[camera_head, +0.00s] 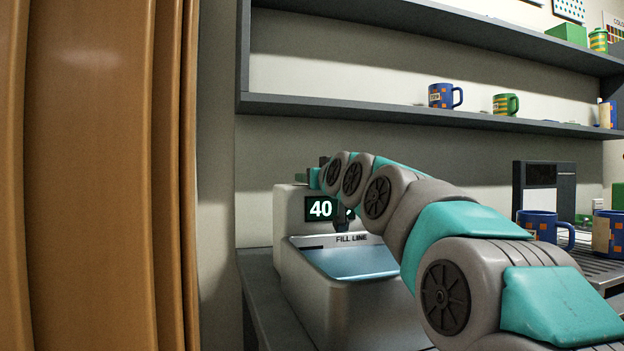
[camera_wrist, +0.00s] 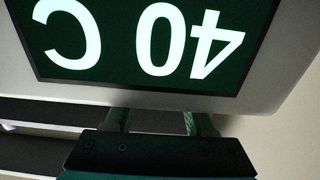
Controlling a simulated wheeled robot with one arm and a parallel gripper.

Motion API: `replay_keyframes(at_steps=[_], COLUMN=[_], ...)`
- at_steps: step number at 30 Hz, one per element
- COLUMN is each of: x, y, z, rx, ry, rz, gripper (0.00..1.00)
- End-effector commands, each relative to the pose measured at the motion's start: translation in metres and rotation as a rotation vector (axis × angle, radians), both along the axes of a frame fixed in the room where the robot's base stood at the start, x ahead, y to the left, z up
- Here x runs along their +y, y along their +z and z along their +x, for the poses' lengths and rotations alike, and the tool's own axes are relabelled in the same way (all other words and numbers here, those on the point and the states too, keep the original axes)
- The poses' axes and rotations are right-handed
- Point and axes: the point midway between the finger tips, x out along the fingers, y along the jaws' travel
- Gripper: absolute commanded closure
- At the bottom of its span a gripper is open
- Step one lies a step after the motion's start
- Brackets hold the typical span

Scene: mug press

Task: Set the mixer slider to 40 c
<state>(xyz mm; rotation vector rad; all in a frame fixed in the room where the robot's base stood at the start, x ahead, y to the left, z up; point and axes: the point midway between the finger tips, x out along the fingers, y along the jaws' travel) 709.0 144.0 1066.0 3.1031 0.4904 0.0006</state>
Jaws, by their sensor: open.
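The display fills the top of the wrist view (camera_wrist: 150,40), upside down, and reads 40 C. My gripper (camera_wrist: 155,121) is at the display's edge in the wrist view, with its two green fingers apart. In the head view my arm reaches to the top of the mixer and covers part of it. I cannot make out the slider; the fingertips are hidden behind the mixer's edge.
A water-filled basin (camera_head: 352,262) marked FILL LINE is at the mixer's front. Blue mugs (camera_head: 540,228) stand on the right by a dark machine (camera_head: 545,185). A shelf (camera_head: 370,112) with mugs runs above. A brown upright surface (camera_head: 90,180) closes off the left.

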Motion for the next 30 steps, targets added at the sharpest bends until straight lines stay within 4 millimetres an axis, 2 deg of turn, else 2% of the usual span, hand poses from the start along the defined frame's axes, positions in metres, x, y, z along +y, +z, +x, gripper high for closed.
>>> replay_keyframes(at_steps=[15,20,30], x=[-0.019,-0.021,-0.021], y=[-0.001,-0.001,0.004], z=[-0.059,-0.066,-0.066], rx=[0.001,0.001,0.001], ry=[0.001,0.001,0.001], rz=[0.0,0.0,0.0], gripper=[0.45,0.45,0.45])
